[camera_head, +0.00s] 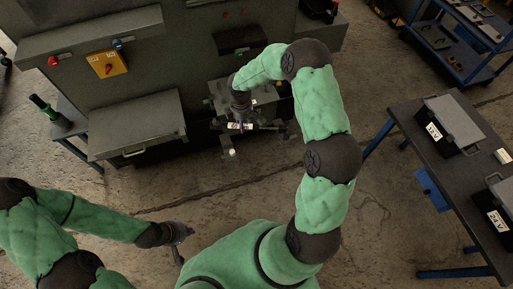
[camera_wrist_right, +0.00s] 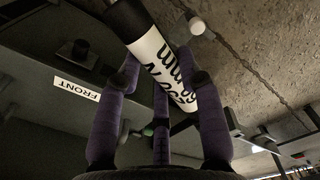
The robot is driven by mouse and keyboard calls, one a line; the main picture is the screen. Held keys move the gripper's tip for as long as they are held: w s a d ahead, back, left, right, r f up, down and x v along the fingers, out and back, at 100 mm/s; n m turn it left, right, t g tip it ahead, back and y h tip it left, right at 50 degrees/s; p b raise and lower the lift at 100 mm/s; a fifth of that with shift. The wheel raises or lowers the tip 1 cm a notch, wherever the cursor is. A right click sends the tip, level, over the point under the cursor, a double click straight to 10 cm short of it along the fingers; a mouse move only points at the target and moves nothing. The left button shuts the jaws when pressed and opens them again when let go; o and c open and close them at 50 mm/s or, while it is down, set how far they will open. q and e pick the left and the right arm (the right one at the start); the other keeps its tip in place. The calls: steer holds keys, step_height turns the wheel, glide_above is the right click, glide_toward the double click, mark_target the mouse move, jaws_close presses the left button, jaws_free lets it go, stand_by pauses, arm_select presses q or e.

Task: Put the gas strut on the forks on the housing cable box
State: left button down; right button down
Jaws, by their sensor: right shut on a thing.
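My right gripper (camera_head: 240,112) is at the end of the raised arm, in front of the grey machine. In the right wrist view its purple fingers (camera_wrist_right: 165,95) are shut on the gas strut (camera_wrist_right: 170,60), a cylinder with a white printed label and a black end. The strut lies slanted across the fingers; it also shows in the head view as a small white piece (camera_head: 239,126). A dark surface with a FRONT label (camera_wrist_right: 77,88) lies beside it; I cannot tell if this is the housing cable box. The forks cannot be made out. My left gripper (camera_head: 180,232) is low and apart from everything.
The grey machine (camera_head: 150,75) has a yellow switch panel (camera_head: 107,62) and a handled lid (camera_head: 135,120). A table (camera_head: 450,150) at right carries labelled cases (camera_head: 432,130). A blue cart (camera_head: 460,40) stands at top right. The floor between is open.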

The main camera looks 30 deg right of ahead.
steer(key=d+f+n+b, duration=0.2)
steer(key=f, duration=0.7)
steer(key=d+f+n+b, duration=0.2)
steer(key=f+b, duration=0.1)
steer(key=f, duration=0.7)
steer(key=shift+w+d+f+b, duration=0.15)
steer(key=shift+w+d+b, duration=0.1)
steer(key=shift+b, duration=0.1)
steer(key=shift+f, duration=0.2)
steer(key=c, duration=0.8)
jaws_free()
steer(key=shift+r, duration=0.1)
